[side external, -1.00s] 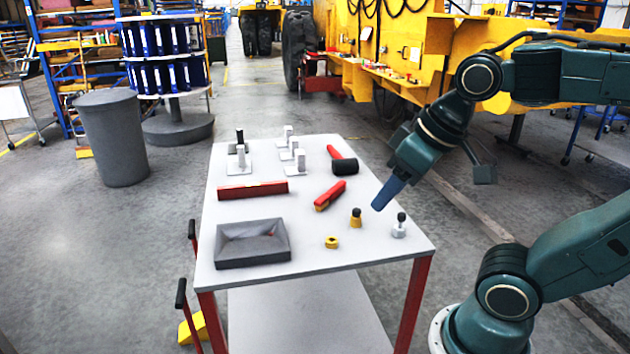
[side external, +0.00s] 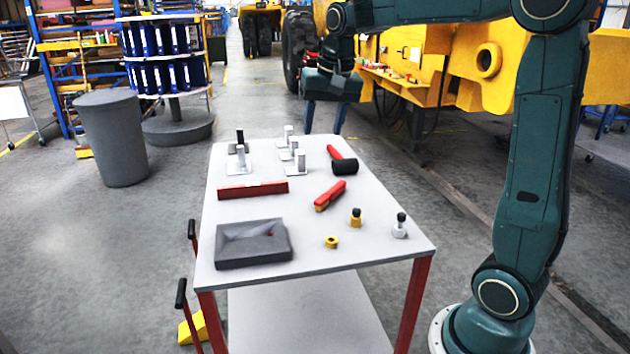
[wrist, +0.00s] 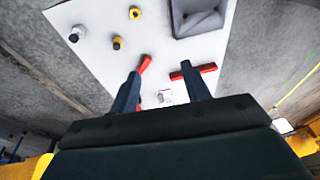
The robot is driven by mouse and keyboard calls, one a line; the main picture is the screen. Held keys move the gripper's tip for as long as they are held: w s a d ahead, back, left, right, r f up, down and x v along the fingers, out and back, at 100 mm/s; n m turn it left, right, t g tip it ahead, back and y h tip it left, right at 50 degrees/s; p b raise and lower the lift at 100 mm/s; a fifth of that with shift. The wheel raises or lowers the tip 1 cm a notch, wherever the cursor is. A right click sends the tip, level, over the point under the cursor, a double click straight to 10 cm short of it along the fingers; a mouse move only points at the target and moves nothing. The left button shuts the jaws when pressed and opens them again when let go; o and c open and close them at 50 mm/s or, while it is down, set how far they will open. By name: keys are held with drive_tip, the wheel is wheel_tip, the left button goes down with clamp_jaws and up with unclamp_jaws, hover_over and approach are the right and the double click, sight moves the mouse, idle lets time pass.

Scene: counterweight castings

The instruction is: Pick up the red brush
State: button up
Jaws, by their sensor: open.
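The red brush (side external: 330,196) lies on the white table, right of centre, its red back up and a tan strip along its side. In the wrist view, its red end (wrist: 145,64) shows just beyond the left fingertip. My gripper (side external: 323,133) is open and empty, fingers pointing down, over the far end of the table and apart from the brush. In the wrist view, my gripper's fingers (wrist: 160,71) are spread wide with nothing held between them.
A black-headed mallet (side external: 344,164) lies behind the brush. A long red bar (side external: 252,190) lies to its left, and several pale upright brackets (side external: 299,161) stand at the back. A grey tray (side external: 253,262), yellow nut (side external: 331,242), yellow knob (side external: 356,219) and silver knob (side external: 400,228) are nearer the front.

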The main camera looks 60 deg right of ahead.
drive_tip(key=w+d+f+m+g, duration=0.1)
drive_tip(key=w+d+f+m, duration=0.15)
drive_tip(key=w+d, duration=0.2)
drive_tip(key=w+d+f+m, duration=0.2)
drive_tip(key=w+d+f, duration=0.1)
drive_tip(key=d, duration=0.3)
drive_tip(key=m+g, duration=0.2)
drive_tip(key=m, duration=0.3)
hover_over(332, 190)
wheel_tip(332, 190, down, 11)
drive_tip(key=shift+w+d+y, duration=0.1)
drive_tip(key=shift+w+y, duration=0.05)
drive_tip(key=shift+y, duration=0.25)
drive_tip(key=shift+f, duration=0.15)
drive_tip(key=shift+f, duration=4.2)
drive_tip(key=shift+a+f, duration=0.2)
drive_tip(key=shift+f, duration=2.4)
clamp_jaws()
